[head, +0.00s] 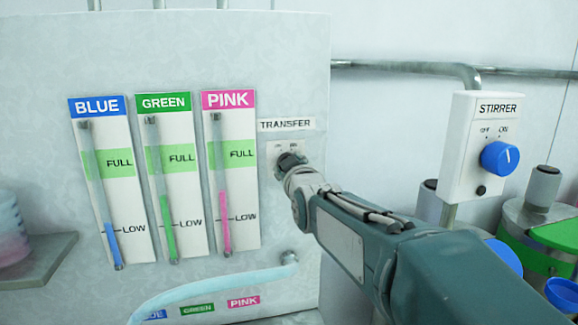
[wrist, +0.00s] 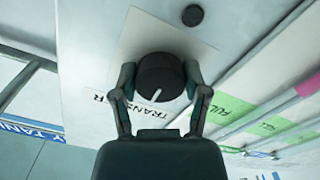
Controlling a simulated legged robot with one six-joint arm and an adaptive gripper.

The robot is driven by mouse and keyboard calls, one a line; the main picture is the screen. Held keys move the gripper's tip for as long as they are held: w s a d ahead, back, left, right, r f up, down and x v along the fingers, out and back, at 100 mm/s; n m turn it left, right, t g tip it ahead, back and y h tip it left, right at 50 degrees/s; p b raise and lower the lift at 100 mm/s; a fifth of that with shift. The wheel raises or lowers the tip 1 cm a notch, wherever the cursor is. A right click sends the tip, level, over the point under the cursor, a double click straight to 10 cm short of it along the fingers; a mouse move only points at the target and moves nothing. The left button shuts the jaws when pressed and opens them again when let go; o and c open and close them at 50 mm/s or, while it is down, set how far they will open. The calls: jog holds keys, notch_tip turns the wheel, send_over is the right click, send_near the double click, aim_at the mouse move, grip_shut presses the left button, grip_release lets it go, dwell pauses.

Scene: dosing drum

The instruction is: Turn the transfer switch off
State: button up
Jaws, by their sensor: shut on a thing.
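The transfer switch is a black round knob (wrist: 160,78) with a white pointer line, on a pale plate (wrist: 145,28) on the panel. In the wrist view its pointer line points down and slightly left. My gripper (wrist: 159,76) has one finger on each side of the knob and is shut on it. In the head view my gripper (head: 287,164) reaches the switch below the TRANSFER label (head: 286,124) and hides most of the knob. The small markings above the knob are too small to read surely.
BLUE (head: 97,106), GREEN (head: 163,103) and PINK (head: 228,99) level gauges stand left of the switch. A stirrer box (head: 470,150) with a blue knob (head: 500,158) is on the right. A pale hose (head: 215,287) runs below the gauges. A grey shelf (head: 45,262) is at far left.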

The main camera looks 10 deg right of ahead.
jog(key=n, duration=0.5)
jog(key=shift+n, duration=0.3)
dwell(0.4)
jog(key=o, duration=1.1)
jog(key=shift+a, duration=0.1)
jog(key=shift+o, duration=0.2)
jog(key=s, duration=1.2)
jog(key=shift+f, duration=0.1)
